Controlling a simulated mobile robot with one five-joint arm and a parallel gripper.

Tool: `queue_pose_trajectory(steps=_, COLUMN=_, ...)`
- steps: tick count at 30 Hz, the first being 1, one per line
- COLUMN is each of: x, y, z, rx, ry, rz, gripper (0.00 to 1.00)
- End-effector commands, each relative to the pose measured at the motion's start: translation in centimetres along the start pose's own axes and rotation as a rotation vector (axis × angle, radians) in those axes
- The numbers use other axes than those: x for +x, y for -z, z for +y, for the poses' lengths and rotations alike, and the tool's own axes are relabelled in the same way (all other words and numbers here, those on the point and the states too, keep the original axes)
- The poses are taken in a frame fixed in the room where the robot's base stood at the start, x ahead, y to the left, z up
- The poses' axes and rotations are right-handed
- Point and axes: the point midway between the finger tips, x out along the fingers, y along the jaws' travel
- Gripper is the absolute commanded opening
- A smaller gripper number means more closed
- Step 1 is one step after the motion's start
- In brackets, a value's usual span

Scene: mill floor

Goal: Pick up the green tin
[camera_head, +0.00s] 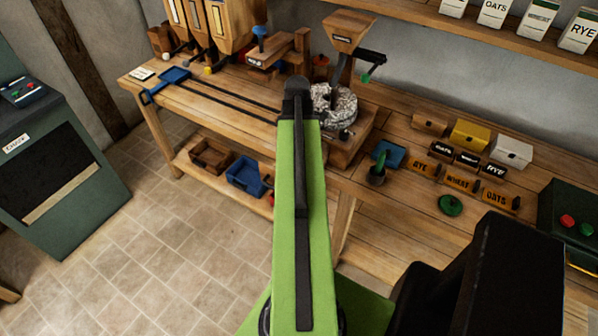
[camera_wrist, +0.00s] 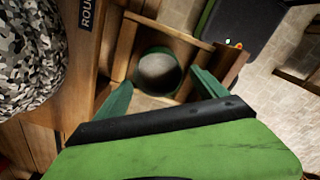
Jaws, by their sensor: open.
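The green tin (camera_wrist: 157,73) shows in the wrist view as a round, dark green rim around a greyish-brown top surface. It sits inside a wooden frame or box (camera_wrist: 172,30). My gripper (camera_wrist: 160,82) is open, with one green finger to the left of the tin and one to the right. The tin lies between and slightly beyond the fingertips; I cannot tell the exact gap or height. In the head view my arm hides the gripper, and I cannot make out the tin there.
A mottled grey stone (camera_wrist: 28,60) is close on the left in the wrist view; it also shows on the bench in the head view (camera_head: 340,106). A green lid (camera_head: 450,205) lies on the right bench. Open tiled floor (camera_head: 150,215) is at left.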

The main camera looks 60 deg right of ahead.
Motion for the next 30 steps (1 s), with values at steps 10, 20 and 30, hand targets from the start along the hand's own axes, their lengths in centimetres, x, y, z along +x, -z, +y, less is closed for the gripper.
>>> queue_pose_trajectory(steps=10, x=2.5, y=0.0, z=0.1, rx=0.000, ry=0.000, rz=0.000, gripper=0.82)
queue_pose_trajectory(steps=20, x=7.4, y=0.0, z=0.3, rx=-0.001, ry=0.000, rz=0.000, gripper=0.82)
queue_pose_trajectory(steps=30, x=7.0, y=0.0, z=0.3, rx=-0.001, ry=0.000, rz=0.000, gripper=0.67)
